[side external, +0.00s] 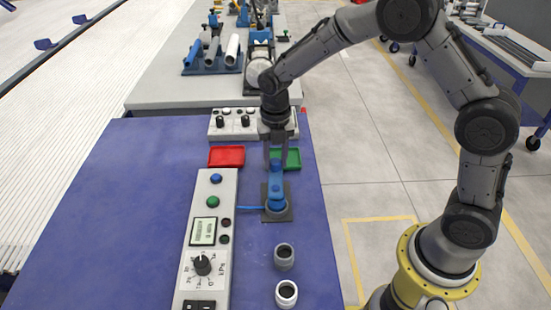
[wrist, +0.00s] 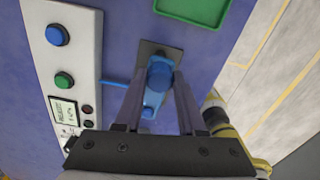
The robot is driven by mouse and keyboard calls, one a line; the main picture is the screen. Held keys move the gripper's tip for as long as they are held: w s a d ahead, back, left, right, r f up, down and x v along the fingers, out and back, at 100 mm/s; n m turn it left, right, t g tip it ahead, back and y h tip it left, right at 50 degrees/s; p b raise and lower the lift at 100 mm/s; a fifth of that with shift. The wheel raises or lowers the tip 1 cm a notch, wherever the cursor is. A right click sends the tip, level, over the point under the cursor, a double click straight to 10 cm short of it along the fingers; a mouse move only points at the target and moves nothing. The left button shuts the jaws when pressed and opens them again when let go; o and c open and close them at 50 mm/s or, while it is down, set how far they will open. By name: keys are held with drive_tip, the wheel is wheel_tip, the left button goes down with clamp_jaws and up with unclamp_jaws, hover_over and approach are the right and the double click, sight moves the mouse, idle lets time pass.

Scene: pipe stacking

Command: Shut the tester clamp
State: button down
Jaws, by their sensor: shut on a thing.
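The blue tester clamp (side external: 276,192) stands on a small dark plate (side external: 289,190) near the right side of the blue table, with a grey round base at its near end. My gripper (side external: 277,162) comes down from above onto the clamp's raised far part. In the wrist view my gripper (wrist: 163,80) has its two fingers on either side of the blue clamp's rounded end (wrist: 159,73), shut on it. The clamp's angle and whether it is latched cannot be told.
A control box (side external: 208,240) with buttons, display and dial stands left of the clamp. A red tray (side external: 227,157) and a green tray (side external: 292,158) lie beyond it. The table's left part is clear.

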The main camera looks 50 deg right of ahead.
drive_tip(key=shift+r+n, duration=0.1)
drive_tip(key=shift+n, duration=0.2)
drive_tip(key=c, duration=0.5)
unclamp_jaws()
wheel_tip(320, 180, up, 14)
idle(0.4)
